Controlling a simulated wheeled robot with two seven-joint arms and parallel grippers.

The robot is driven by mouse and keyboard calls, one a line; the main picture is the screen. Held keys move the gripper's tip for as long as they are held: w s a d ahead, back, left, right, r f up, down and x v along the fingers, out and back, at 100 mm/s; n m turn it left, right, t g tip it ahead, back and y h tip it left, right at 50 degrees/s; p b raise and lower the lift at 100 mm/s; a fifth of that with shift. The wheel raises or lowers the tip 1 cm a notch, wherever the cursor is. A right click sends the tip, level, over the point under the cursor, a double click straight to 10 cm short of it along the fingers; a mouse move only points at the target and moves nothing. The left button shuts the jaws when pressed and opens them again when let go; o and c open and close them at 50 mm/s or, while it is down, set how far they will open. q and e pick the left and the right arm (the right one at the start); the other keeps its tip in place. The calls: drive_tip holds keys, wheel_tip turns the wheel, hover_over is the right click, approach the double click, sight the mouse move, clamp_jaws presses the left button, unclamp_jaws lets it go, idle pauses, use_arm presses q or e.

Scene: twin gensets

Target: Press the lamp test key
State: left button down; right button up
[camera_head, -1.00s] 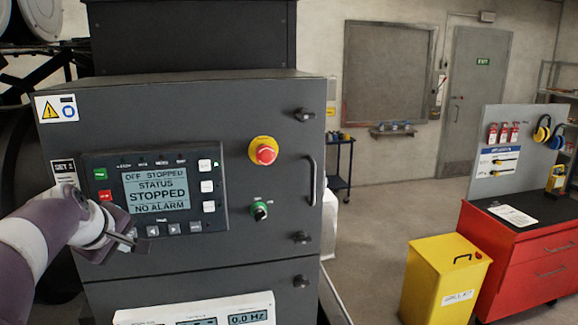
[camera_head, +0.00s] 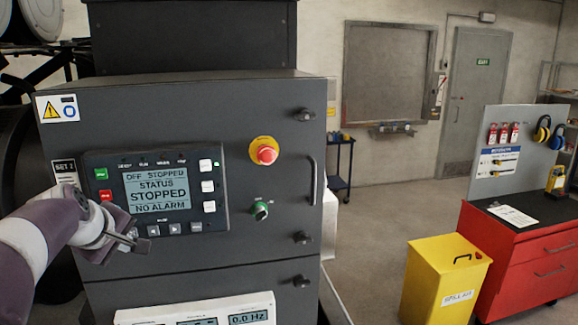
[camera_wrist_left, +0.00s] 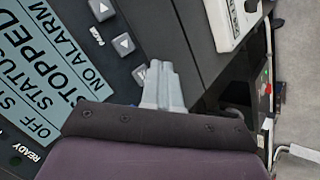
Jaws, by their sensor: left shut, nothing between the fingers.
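The dark control panel (camera_head: 218,222) is on the grey cabinet front, with a lit display (camera_head: 157,190) reading "OFF STOPPED", "STATUS STOPPED" and "NO ALARM". Three pale keys (camera_head: 208,186) stand in a column right of the display. Small grey keys (camera_head: 174,228) run below it. I cannot read which key is the lamp test key. My left gripper (camera_head: 141,245) is shut and empty, in front of the panel's lower left edge. In the left wrist view its fingertips (camera_wrist_left: 160,72) overlap the end of the arrow-key row (camera_wrist_left: 123,44); I cannot tell whether they touch.
The cabinet handle (camera_head: 313,180) sticks out further right. A white meter box (camera_head: 250,306) is below. A yellow bin (camera_head: 432,285) and red cabinet (camera_head: 525,270) stand at right.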

use_arm(q)
drive_tip(key=shift+w, duration=0.1)
idle(0.4)
drive_tip(key=shift+w+a, duration=0.1)
drive_tip(key=shift+w, duration=0.25)
drive_tip(key=shift+w+a+p, duration=0.1)
drive_tip(key=shift+w+p, duration=0.35)
drive_tip(key=shift+p, duration=0.1)
idle(0.4)
drive_tip(key=shift+s, duration=0.1)
drive_tip(key=s+d+b, duration=0.1)
drive_tip(key=s+b, duration=0.3)
drive_tip(key=s, duration=0.3)
drive_tip(key=shift+s+d, duration=0.2)
drive_tip(key=shift+d, duration=0.2)
